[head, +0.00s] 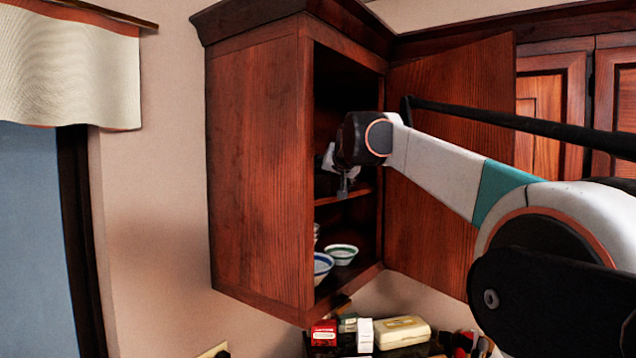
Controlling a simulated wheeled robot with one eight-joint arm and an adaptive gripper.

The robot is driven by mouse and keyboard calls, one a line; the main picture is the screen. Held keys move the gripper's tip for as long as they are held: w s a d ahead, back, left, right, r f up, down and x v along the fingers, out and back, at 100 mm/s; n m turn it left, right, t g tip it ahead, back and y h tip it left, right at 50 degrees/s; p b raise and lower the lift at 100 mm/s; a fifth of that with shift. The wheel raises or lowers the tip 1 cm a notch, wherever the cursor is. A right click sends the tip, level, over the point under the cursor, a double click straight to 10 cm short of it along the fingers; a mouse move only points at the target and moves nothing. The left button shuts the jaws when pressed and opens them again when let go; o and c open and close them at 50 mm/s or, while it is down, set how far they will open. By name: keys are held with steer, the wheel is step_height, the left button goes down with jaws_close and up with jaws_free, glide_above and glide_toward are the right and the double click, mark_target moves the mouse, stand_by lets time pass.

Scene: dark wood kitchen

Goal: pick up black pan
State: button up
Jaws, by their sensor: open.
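My arm reaches in from the right to the open wall cabinet (258,170). My gripper (336,178) is at the cabinet's opening, just above the middle shelf (345,197). It is small and partly hidden by my own wrist, and its jaws are open. A dark shape (322,186) shows in shadow on the middle shelf, by the gripper. It may be the black pan, but I cannot make out its outline or handle. I cannot tell whether the gripper touches it. The inside above is very dark.
The cabinet door (440,150) stands open behind my arm. A bowl with a green rim (341,254) and a blue-rimmed bowl (322,266) stand on the bottom shelf. Below are a red box (324,334), a white box (365,335) and a cream container (402,331).

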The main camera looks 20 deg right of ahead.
steer(key=shift+w+f, duration=0.1)
steer(key=shift+w, duration=0.15)
steer(key=shift+c, duration=0.2)
steer(key=c, duration=0.9)
steer(key=shift+s, duration=0.25)
jaws_close()
